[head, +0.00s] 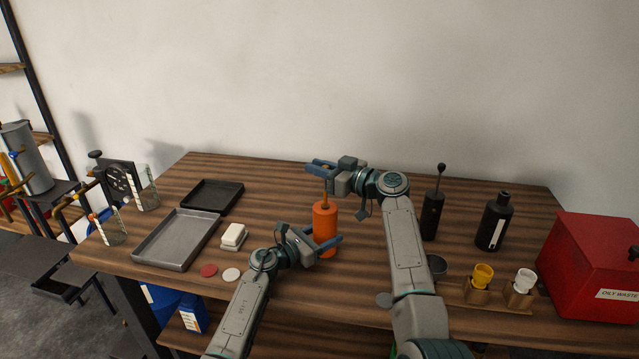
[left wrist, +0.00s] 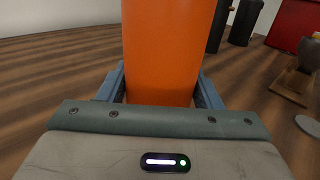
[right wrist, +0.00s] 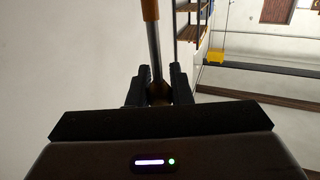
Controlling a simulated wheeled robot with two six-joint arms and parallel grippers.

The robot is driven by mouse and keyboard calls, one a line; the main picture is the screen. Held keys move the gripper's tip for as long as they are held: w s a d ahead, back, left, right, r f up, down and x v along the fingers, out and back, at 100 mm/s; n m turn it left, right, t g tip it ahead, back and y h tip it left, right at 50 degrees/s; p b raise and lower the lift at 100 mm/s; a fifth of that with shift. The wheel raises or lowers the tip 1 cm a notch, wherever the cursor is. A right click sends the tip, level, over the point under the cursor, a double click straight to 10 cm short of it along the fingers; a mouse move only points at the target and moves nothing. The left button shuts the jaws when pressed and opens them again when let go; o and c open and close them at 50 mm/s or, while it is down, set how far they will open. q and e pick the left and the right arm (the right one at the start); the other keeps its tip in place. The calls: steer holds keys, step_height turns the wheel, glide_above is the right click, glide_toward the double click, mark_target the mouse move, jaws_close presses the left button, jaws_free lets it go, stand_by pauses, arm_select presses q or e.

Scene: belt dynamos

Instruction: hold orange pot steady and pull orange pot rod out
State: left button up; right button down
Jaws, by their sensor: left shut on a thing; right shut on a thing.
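The orange pot (head: 325,218) stands upright near the middle of the table. My left gripper (head: 314,242) is shut around its lower body. The left wrist view shows the orange body (left wrist: 167,50) filling the space between the blue fingers. The orange pot rod (head: 325,197) rises from the pot's top. My right gripper (head: 322,168) is above the pot and shut on the rod's upper end. In the right wrist view the grey rod (right wrist: 154,45) runs up from between the dark fingers to an orange-brown part. The fingers partly hide the rod's end.
A grey tray (head: 176,240) and white block (head: 233,235) lie left.

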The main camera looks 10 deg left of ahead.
arm_select(q)
steer(key=shift+f, duration=0.15)
arm_select(e)
steer(key=shift+w+r, duration=0.1)
steer(key=shift+r, duration=0.25)
steer(key=c, duration=1.7)
jaws_free()
arm_select(q)
steer(key=shift+s, duration=0.1)
arm_select(e)
steer(key=o, duration=0.4)
steer(key=shift+d+f, duration=0.1)
steer(key=shift+s+d, duration=0.25)
steer(key=shift+d, duration=0.05)
steer(key=v, duration=1.1)
steer(key=shift+s+d, duration=0.1)
